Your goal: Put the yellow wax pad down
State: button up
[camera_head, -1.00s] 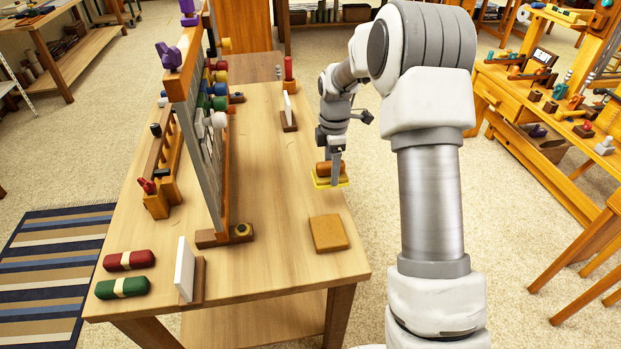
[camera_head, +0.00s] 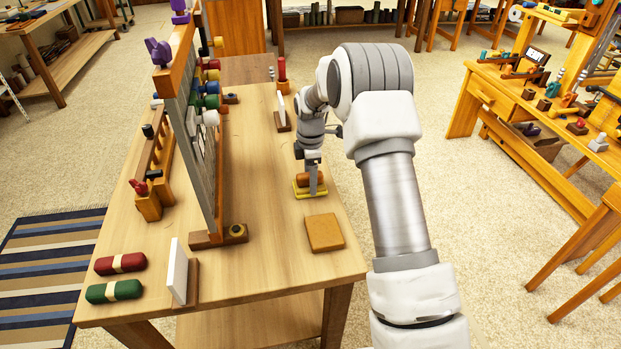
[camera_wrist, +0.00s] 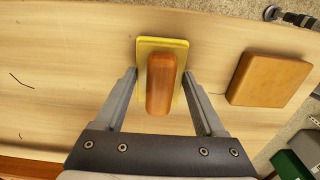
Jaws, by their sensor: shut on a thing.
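The yellow wax pad (camera_head: 303,190) has a flat yellow base and a rounded orange-brown wooden handle (camera_wrist: 161,82). My gripper (camera_head: 312,190) is shut on the pad, with one finger on each side of it in the wrist view (camera_wrist: 164,85). The pad is level and over the right part of the light wooden table (camera_head: 262,262). It is very low, at or just above the table top; I cannot tell whether it touches. The pad's underside is hidden.
A flat tan-brown square block (camera_head: 324,232) lies close to the pad, also seen in the wrist view (camera_wrist: 268,80). An upright loom frame (camera_head: 212,180) stands to the left. Red (camera_head: 120,264) and green (camera_head: 114,291) rolls lie at the front left. Table between loom and pad is clear.

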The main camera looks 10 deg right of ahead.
jog(key=shift+f, duration=0.2)
jog(key=o, duration=1.2)
jog(key=shift+c, duration=0.2)
jog(key=shift+r, duration=0.15)
